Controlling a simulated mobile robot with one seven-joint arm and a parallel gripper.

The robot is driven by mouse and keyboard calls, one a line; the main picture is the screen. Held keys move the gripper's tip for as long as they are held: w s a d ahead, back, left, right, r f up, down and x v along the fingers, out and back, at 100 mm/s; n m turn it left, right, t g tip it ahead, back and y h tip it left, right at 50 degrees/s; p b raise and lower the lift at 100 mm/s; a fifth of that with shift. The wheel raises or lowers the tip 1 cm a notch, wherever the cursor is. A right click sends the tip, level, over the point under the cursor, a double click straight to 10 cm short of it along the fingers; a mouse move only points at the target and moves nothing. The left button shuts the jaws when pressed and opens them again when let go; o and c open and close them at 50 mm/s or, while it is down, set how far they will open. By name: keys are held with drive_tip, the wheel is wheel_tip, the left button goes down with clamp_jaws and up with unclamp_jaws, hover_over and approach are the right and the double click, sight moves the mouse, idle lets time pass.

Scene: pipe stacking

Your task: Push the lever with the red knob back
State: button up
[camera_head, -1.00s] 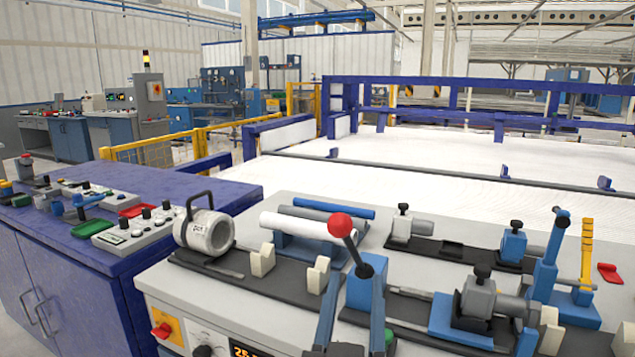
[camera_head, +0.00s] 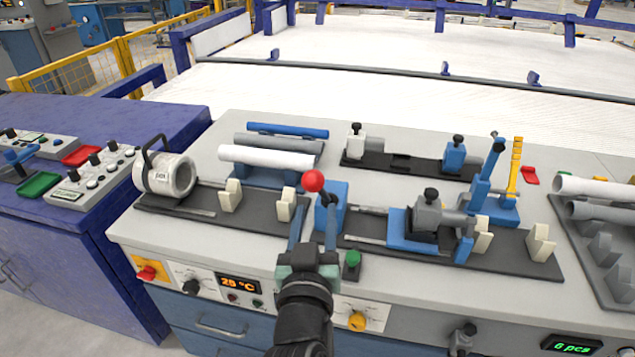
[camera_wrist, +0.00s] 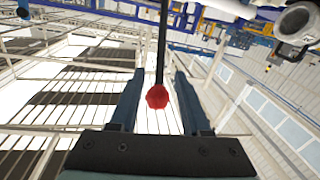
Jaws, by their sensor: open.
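The lever with the red knob (camera_head: 313,181) stands at the front middle of the grey workbench, on a blue block (camera_head: 331,204). My gripper (camera_head: 312,228) is open in front of the lever, its two blue fingers pointing up at the knob. In the wrist view the red knob (camera_wrist: 157,96) shows between the two open fingers (camera_wrist: 153,100), with its dark rod running up the picture. I see no clear contact between fingers and knob.
A grey clamp (camera_head: 431,214) on a blue base and a blue lever (camera_head: 490,170) stand to the right. A ring-shaped grey part (camera_head: 168,175) is at the left. White and blue pipes (camera_head: 266,157) lie on a blue rack behind. A green button (camera_head: 352,258) sits right of my gripper.

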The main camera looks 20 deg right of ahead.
sight(319, 193)
drive_tip(key=x, duration=0.7)
drive_tip(key=shift+w+d, duration=0.15)
drive_tip(key=shift+w, duration=0.2)
clamp_jaws()
idle(1.0)
